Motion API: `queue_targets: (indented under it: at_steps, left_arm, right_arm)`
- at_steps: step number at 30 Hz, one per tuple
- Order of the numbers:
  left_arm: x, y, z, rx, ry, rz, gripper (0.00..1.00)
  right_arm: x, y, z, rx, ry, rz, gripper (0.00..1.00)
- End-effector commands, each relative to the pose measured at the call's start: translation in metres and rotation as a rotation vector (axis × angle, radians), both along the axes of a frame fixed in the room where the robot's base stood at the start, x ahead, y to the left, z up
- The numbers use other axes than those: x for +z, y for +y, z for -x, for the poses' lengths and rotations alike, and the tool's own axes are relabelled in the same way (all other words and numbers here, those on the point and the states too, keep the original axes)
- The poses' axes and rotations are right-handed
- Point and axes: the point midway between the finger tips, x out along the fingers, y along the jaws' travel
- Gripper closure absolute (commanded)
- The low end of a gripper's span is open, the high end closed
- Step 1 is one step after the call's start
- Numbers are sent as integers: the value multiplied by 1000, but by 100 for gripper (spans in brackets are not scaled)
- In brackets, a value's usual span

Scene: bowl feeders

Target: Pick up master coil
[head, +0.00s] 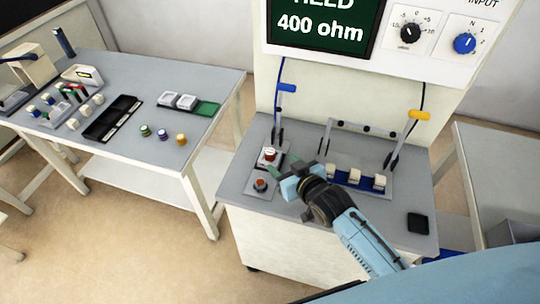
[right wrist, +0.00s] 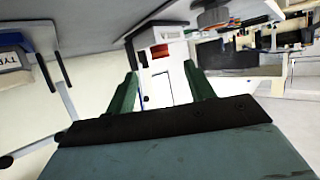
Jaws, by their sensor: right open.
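No label marks the master coil. A small white block with a red-brown top (head: 269,153) stands on a pale plate on the middle bench. It also shows between the fingers in the right wrist view (right wrist: 161,52). My right gripper (head: 283,166) is open, its green fingers beside this block. The fingers (right wrist: 160,90) look apart from it, with nothing held. A round orange-red piece (head: 261,184) sits on a second plate just in front. Three cream blocks (head: 355,177) stand in a row right of the gripper. My left gripper is not in view.
A panel reading 400 ohm (head: 320,25) stands behind the middle bench (head: 240,185). A black pad (head: 417,223) lies front right. The left table (head: 215,85) holds small spools (head: 162,134) and a black tray (head: 113,119).

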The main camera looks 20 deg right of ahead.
Motion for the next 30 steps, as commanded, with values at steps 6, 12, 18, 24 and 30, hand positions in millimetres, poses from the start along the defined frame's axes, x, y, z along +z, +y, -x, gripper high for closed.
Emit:
queue_targets:
  at_steps: [6, 12, 18, 24, 30]
  left_arm:
    - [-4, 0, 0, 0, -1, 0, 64]
    - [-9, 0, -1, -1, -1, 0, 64]
    - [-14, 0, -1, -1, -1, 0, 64]
    - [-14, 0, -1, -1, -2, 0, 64]
    - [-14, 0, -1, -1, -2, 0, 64]
  right_arm:
    - [-7, 4, -17, 0, 1, 0, 46]
    - [-11, 9, -41, 0, 0, 0, 46]
    - [-21, 13, -62, 0, 3, 1, 46]
    - [-21, 14, -66, 1, 2, 0, 46]
    - [-21, 14, -65, 0, 2, 0, 61]
